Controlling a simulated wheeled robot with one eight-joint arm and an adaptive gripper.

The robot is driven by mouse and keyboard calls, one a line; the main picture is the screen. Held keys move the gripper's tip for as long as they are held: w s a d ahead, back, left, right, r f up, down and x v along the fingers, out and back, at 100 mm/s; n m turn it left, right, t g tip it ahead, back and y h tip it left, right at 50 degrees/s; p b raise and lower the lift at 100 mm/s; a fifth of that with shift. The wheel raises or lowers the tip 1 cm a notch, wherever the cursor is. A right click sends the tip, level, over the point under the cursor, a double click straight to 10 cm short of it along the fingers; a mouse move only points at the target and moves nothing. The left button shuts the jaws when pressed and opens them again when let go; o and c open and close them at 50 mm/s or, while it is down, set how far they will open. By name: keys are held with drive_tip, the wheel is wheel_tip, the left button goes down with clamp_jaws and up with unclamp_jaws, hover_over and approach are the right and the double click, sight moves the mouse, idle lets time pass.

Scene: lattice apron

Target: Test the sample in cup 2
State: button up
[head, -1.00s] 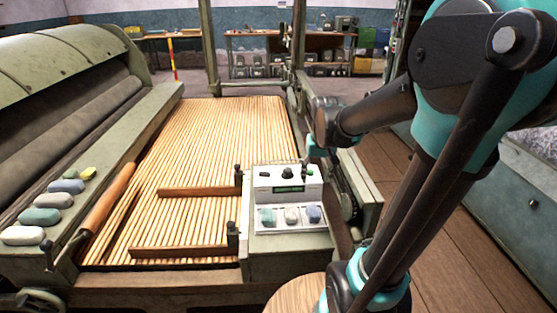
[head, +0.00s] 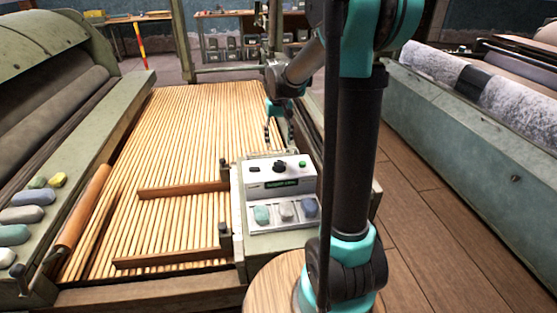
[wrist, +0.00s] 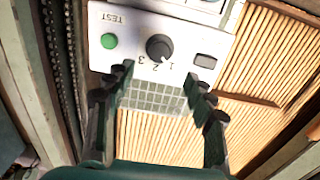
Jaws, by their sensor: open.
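A white tester box (head: 254,192) stands at the right edge of the slatted bed. My gripper (head: 278,138) is open and empty just beyond the box's far edge. In the wrist view, the knob (wrist: 159,47) with marks 1, 2, 3 and the green TEST button (wrist: 109,41) lie beyond my fingertips (wrist: 165,77).
A slatted bed (head: 180,130) with wooden bars fills the left. Coloured lumps (head: 25,214) lie on the left machine's ledge. A round wooden top (head: 270,290) is near the front. Bare floor lies at right, before a long green machine (head: 470,145).

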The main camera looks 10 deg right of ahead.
sight(279, 162)
wheel_tip(279, 162, down, 9)
drive_tip(key=shift+f, duration=0.15)
idle(0.4)
drive_tip(key=c, duration=1.2)
